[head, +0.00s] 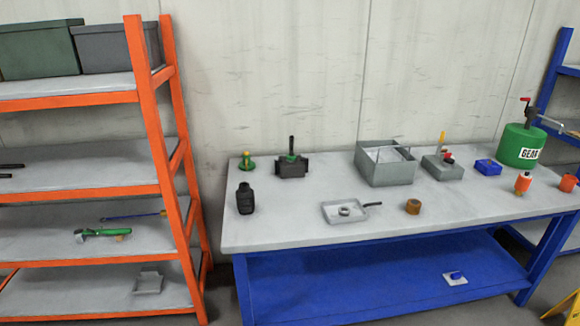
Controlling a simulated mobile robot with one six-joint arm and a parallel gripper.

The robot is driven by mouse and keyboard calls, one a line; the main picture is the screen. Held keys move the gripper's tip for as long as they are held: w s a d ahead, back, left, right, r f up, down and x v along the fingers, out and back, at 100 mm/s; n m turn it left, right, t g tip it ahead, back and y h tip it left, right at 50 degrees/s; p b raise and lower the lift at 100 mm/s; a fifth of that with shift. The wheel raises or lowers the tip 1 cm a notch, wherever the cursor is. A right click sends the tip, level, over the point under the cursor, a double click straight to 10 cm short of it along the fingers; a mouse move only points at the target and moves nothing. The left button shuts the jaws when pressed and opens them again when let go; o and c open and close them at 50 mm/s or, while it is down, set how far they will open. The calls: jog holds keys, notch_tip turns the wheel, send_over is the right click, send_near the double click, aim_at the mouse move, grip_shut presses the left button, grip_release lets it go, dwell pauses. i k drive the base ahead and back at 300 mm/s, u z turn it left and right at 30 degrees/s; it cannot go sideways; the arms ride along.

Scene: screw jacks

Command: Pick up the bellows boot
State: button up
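A black, upright, ribbed-looking piece (245,199), which looks like the bellows boot, stands near the left end of the grey worktable (290,224). Nothing touches it, and the table around it is bare. Its fine detail is too small to tell. My gripper is not in view.
Behind the boot stand a green-and-yellow part (247,162) and a dark block with an upright rod (291,165). To its right are a shallow tray (328,212), a brown ring (413,206), a grey bin (386,172) and a green drum (517,148). An orange shelf rack (150,120) stands left.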

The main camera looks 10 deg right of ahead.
aim_at(245, 196)
jog(key=z, duration=0.05)
jog(key=i, duration=1)
jog(key=u, duration=0.05)
